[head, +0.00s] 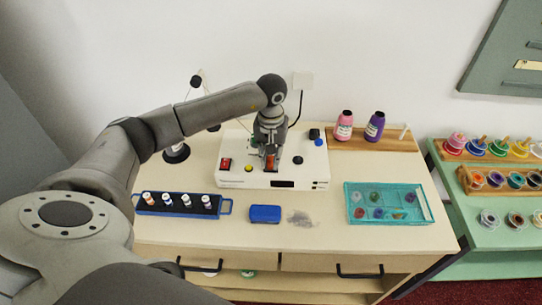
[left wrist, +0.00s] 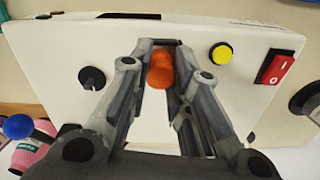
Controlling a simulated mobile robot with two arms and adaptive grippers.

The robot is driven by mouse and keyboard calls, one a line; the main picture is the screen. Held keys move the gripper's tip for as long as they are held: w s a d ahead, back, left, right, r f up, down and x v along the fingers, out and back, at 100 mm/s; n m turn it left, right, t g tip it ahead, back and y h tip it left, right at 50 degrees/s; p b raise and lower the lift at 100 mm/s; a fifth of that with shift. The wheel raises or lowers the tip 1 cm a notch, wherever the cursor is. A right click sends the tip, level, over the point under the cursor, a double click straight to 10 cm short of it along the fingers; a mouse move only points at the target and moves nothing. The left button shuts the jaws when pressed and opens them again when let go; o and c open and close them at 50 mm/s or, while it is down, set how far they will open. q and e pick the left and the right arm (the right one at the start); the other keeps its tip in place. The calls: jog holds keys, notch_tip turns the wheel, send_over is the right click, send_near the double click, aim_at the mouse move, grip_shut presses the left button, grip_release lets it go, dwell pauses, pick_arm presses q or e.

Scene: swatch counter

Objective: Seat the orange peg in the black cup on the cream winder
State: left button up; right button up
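The cream winder (head: 205,180) stands at the back of the wooden counter. My left gripper (head: 270,152) points down over its top, with the orange peg (head: 271,163) at its fingertips. In the left wrist view the orange peg (left wrist: 160,72) lies between the two fingers, which look closed against its sides. Whether the peg's lower end touches the winder is not clear. I cannot make out the black cup for sure; it may be hidden under the gripper. A round black part (head: 298,160) sits on the winder right of the gripper. My right gripper is not in view.
The winder's top has a red switch (head: 225,164) and a yellow button (head: 249,169). In front lie a blue rack (head: 225,207) of small bottles, a blue block (head: 265,214) and a teal tray (head: 425,219). Pink (head: 344,128) and purple (head: 374,128) bottles stand behind right.

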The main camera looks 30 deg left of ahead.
pick_arm(q)
jog(key=o, duration=0.5)
jog(key=shift+r, duration=0.1)
notch_tip(320, 180, up, 12)
